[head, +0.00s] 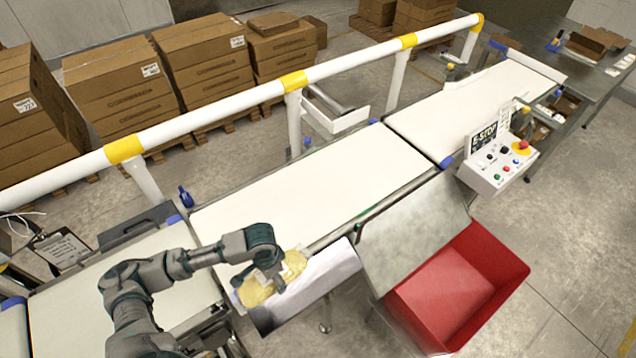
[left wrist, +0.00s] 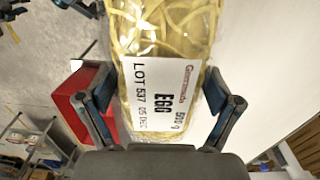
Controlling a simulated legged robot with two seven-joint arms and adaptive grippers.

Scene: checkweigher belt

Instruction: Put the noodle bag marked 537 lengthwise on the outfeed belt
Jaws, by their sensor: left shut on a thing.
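A clear bag of yellow noodles (head: 292,264) is in my left gripper (head: 268,277), at the near edge of the middle belt. In the left wrist view the bag (left wrist: 165,30) lies between the two fingers (left wrist: 160,105), and its white label (left wrist: 158,95) reads EGG, 500 g, LOT 537. The gripper is shut on it and covers its middle in the head view. The bag is over a small white-topped shelf (head: 325,275); I cannot tell if it touches. White belts run from the left belt (head: 110,280) through the middle belt (head: 300,195) to the far right belt (head: 475,105). My right gripper is not in view.
A red bin (head: 455,290) with a grey chute (head: 412,235) stands right of the shelf. An E-stop control box (head: 498,160) stands beside the far belt. A white rail with yellow bands (head: 220,110) runs behind the belts. The middle and far belts are bare.

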